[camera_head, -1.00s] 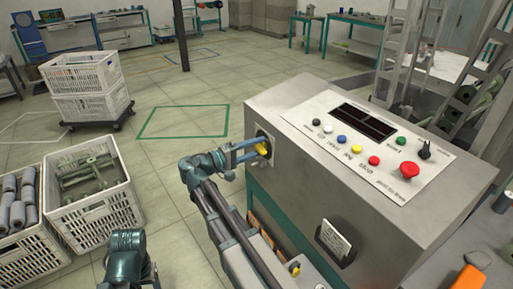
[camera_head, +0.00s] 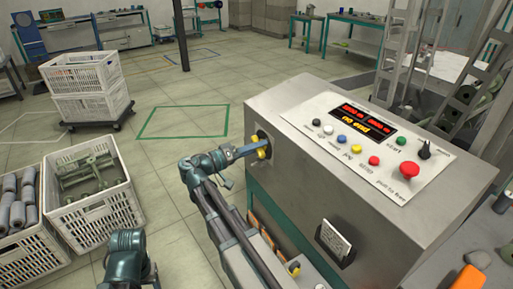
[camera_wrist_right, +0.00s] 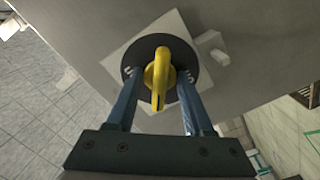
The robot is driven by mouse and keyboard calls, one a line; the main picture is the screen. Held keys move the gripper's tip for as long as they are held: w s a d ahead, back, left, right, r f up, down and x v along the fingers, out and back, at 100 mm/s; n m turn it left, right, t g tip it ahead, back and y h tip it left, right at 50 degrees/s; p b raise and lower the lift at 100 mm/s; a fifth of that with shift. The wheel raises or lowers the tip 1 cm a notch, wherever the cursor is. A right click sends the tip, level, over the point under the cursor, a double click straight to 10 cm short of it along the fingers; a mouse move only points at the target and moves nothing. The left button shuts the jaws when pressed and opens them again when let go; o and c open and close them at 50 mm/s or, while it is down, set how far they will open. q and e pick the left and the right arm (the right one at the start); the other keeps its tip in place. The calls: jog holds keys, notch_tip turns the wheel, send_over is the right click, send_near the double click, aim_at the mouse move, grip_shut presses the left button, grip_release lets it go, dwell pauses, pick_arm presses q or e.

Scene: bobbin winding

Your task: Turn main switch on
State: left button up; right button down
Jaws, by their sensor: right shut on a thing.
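The main switch is a yellow rotary knob (camera_head: 262,150) on a black round plate on the left side of the grey control cabinet (camera_head: 330,190). In the right wrist view the knob (camera_wrist_right: 160,72) stands upright in the picture between the two blue fingers. My right gripper (camera_head: 255,149) is shut on this knob; it also shows in the right wrist view (camera_wrist_right: 159,80). The display (camera_head: 362,119) on the cabinet top is lit with red and yellow characters. Of my left arm only a teal part shows at the bottom left; its gripper fingers do not show.
The sloped panel has several coloured buttons, a black selector (camera_head: 424,150) and a red mushroom button (camera_head: 409,170). A white crate of green parts (camera_head: 128,208) and stacked crates (camera_head: 85,88) stand on the left. The floor around the green outline (camera_head: 183,137) is clear.

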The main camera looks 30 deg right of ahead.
jog(key=m, duration=0.3)
jog(key=shift+m, duration=0.4)
jog(key=m, duration=0.3)
jog(key=shift+m, duration=0.4)
grip_release()
dwell(0.4)
